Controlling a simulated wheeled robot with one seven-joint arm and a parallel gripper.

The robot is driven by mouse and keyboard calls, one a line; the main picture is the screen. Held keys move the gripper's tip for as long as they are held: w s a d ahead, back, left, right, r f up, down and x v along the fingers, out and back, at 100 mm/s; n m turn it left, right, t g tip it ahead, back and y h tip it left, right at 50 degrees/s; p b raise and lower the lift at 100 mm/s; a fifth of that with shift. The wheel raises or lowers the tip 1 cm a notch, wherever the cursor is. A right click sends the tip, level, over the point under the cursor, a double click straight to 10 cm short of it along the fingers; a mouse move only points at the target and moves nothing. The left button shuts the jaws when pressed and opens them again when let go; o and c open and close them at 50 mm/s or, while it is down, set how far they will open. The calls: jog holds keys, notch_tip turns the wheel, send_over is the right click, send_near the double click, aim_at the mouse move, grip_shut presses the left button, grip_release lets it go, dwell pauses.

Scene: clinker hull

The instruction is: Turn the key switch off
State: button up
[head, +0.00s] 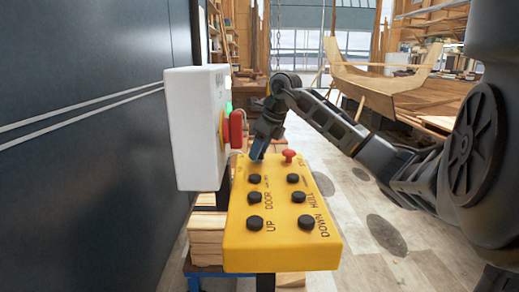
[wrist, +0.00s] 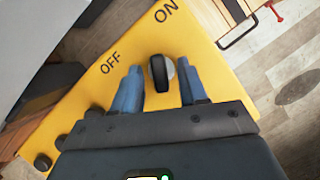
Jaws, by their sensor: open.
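The key switch (wrist: 159,73) shows in the wrist view as a black knob on a grey round base, on a yellow control box (wrist: 60,105). The labels OFF and ON are printed beside it, at its left and upper side. My gripper (wrist: 160,85) is open, with one blue finger on each side of the knob. I cannot tell whether either finger touches it. In the head view my gripper (head: 258,150) reaches down at the far end of the yellow box (head: 275,230), and the key switch is hidden there.
The yellow box carries several black buttons (head: 255,222) and a red mushroom button (head: 289,155). A white box (head: 195,130) with a red part (head: 236,128) stands close at the left, before a dark wall (head: 80,150). Open floor (head: 385,210) lies to the right.

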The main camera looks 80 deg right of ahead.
grip_shut()
jog(key=shift+f+n+b, duration=0.1)
jog(key=shift+n+b, duration=0.3)
jog(key=shift+b, duration=0.15)
jog(key=shift+d+n+y+b, duration=0.15)
jog(key=shift+n+y+b, duration=0.15)
jog(key=shift+n+b, duration=0.4)
jog(key=n+y+b, duration=0.1)
jog(key=n+b, duration=0.2)
jog(key=shift+d, duration=0.1)
jog(key=n+y+b, duration=0.1)
jog(key=n+b, duration=0.1)
jog(key=n, duration=0.1)
jog(key=shift+d+n+y, duration=0.1)
jog(key=shift+n+y, duration=0.2)
jog(key=shift+n, duration=0.1)
jog(key=shift+w+n+g+y+b, duration=0.1)
jog(key=shift+n+g+y+b, duration=0.3)
jog(key=shift+n, duration=1)
